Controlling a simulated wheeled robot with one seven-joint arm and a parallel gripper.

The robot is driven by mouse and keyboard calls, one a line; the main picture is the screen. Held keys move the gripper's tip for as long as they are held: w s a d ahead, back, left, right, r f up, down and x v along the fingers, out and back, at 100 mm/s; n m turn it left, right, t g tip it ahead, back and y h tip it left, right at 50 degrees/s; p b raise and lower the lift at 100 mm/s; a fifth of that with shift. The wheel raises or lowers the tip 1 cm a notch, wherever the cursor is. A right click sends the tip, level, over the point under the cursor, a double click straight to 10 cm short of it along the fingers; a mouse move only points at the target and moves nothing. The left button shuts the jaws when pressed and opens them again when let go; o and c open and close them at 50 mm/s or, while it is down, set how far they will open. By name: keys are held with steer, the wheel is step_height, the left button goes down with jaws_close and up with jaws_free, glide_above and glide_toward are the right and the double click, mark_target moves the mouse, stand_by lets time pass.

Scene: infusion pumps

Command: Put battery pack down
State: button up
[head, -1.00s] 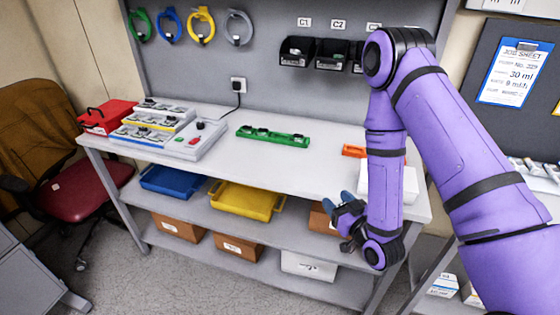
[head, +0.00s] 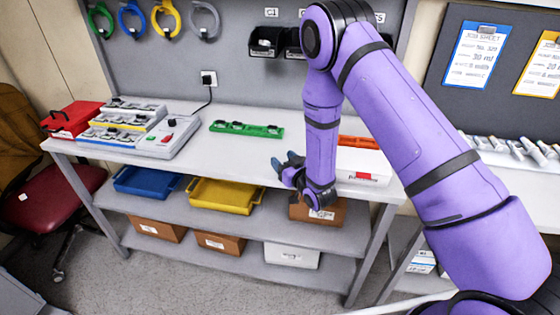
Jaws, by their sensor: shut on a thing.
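My gripper (head: 287,167) is at the front edge of the white workbench (head: 225,158), right of centre in the head view. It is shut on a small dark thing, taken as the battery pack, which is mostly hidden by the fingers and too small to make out. A green tray (head: 246,130) with several dark pieces in it lies on the bench, left of and beyond my gripper. A grey charger-like unit (head: 182,137) with dark pieces and a red button stands further left.
A red case (head: 72,120) stands at the bench's left end. An orange tray (head: 358,141) and a white box (head: 365,168) are right of my arm. Blue (head: 148,181) and yellow (head: 224,196) trays sit on the shelf below. The bench front between charger and gripper is clear.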

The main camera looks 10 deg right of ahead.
steer(key=shift+w+a+f, duration=0.25)
steer(key=shift+w+f, duration=0.1)
steer(key=shift+w, duration=0.15)
steer(key=shift+w+a+f, duration=0.2)
steer(key=shift+w+f, duration=0.15)
steer(key=shift+w, duration=0.15)
steer(key=shift+f, duration=0.15)
steer(key=o, duration=1)
steer(key=shift+c, duration=0.2)
